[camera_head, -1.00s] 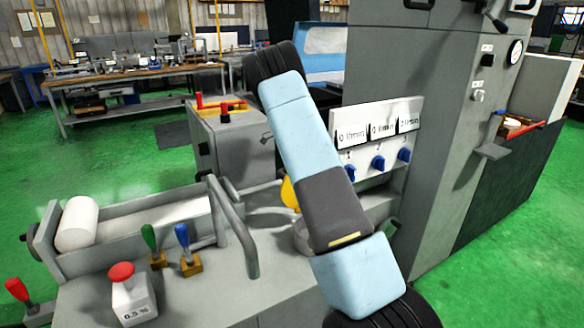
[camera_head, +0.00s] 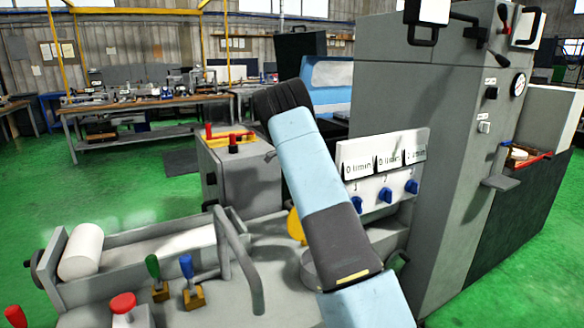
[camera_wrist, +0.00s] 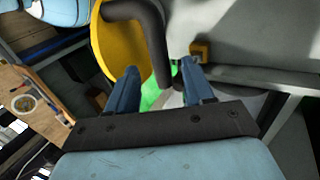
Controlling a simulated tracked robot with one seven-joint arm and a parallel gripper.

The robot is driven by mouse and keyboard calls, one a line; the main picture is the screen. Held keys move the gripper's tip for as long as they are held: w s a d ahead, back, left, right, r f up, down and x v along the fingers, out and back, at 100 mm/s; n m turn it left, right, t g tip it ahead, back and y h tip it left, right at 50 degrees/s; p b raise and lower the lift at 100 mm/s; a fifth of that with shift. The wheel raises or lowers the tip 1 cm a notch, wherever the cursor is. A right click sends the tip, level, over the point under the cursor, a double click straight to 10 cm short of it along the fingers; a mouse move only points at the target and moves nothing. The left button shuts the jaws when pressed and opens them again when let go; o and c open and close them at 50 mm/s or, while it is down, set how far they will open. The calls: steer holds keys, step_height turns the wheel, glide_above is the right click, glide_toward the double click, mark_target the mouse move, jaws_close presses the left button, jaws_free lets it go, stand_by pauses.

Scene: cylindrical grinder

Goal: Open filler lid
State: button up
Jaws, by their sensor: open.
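A yellow round disc (camera_head: 296,226), which may be the filler lid, stands on edge on the grey machine, partly hidden by my arm in the head view. In the wrist view the yellow disc (camera_wrist: 112,60) is large, with a dark grey bent handle or bar (camera_wrist: 152,42) across its right side. My gripper (camera_wrist: 160,78) is open, with its two blue fingers apart and the lower end of the bar near the gap between them. I cannot tell whether they touch it. My arm hides the gripper in the head view.
A bent grey rail (camera_head: 240,255) stands left of the disc. Blue (camera_head: 188,268) and green (camera_head: 153,266) levers and a red button (camera_head: 123,303) are at the front left. A panel with blue knobs (camera_head: 385,193) and a tall grey cabinet (camera_head: 440,150) stand at the right.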

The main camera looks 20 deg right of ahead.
steer(key=v, duration=0.9)
steer(key=s+a+r+n+t+y, duration=0.1)
steer(key=s+a+r+n+t, duration=0.25)
steer(key=s+r, duration=0.7)
steer(key=s+a+r+n+t, duration=0.25)
steer(key=s+r+n, duration=0.4)
steer(key=s, duration=0.65)
steer(key=s+a+f+n+t, duration=0.1)
steer(key=s+a+n, duration=0.1)
steer(key=s, duration=0.7)
steer(key=s+a+f+n+t, duration=0.1)
steer(key=s+a+n+t, duration=0.1)
steer(key=s, duration=0.7)
steer(key=s+a+f+n+t, duration=0.2)
steer(key=s+a, duration=0.2)
steer(key=s, duration=0.5)
steer(key=shift+n, duration=0.4)
